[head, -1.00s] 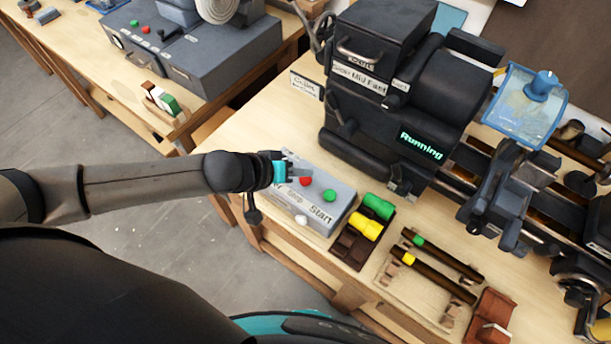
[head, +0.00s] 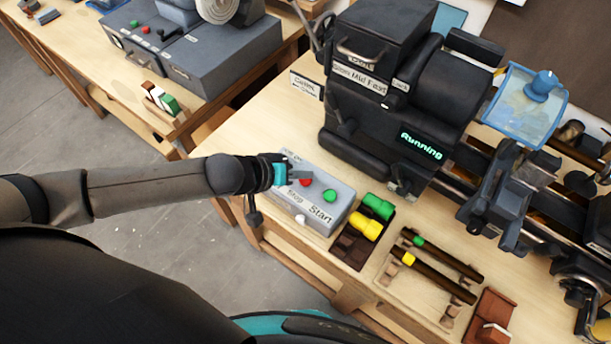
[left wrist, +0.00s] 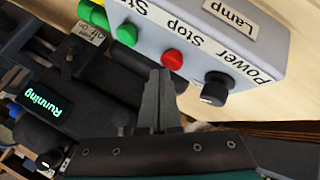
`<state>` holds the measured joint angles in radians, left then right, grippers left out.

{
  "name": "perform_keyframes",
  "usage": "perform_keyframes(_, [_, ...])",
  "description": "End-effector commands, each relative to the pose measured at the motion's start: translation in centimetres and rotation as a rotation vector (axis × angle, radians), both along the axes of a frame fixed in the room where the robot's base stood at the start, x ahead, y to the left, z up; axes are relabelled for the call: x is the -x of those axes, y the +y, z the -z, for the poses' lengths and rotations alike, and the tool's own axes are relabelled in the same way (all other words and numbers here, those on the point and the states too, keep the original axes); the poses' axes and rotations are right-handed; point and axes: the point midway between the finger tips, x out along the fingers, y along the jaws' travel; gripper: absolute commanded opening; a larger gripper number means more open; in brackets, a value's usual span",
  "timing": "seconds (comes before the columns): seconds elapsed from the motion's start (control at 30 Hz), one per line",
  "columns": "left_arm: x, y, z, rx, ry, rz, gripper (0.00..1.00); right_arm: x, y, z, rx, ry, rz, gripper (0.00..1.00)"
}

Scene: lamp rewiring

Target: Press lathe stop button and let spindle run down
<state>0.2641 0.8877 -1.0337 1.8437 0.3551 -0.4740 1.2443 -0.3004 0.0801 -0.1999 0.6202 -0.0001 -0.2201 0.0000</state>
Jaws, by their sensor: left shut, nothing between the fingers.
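The grey control box (head: 341,198) sits at the bench's front edge, with a red stop button (head: 306,181) and a green start button (head: 329,196). In the left wrist view the red button (left wrist: 173,60) and green button (left wrist: 127,34) show beside a black knob (left wrist: 216,89). My left gripper (head: 304,175) is shut and empty, its tips at the red button in the head view; in the wrist view the fingertips (left wrist: 160,74) appear just short of it. Contact cannot be told. The dark lathe (head: 400,90) has a display (head: 421,146) reading "Running". My right gripper is not in view.
Green (head: 378,206) and yellow (head: 365,225) handled pieces stand in a dark holder right of the box. A rack with two dark rods (head: 440,265) lies further right. A blue clear guard (head: 525,105) is over the lathe. Another bench with a grey machine (head: 215,55) stands at upper left.

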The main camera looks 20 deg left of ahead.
Motion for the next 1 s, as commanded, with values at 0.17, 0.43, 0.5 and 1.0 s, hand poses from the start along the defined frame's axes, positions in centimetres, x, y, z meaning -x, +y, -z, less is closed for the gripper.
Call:
perform_keyframes(0.17, [0.0,0.0,0.0,0.0,0.0,0.0,0.0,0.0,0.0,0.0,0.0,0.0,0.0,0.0])
perform_keyframes(0.43, [0.0,0.0,0.3,0.0,0.0,0.0,0.0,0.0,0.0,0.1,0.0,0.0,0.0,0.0])
perform_keyframes(0.5, [0.0,0.0,0.4,0.001,0.0,-0.001,0.0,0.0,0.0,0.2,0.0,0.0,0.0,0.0])
perform_keyframes(1.0, [0.1,0.0,1.0,0.001,0.001,0.0,0.0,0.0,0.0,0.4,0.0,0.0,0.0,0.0])
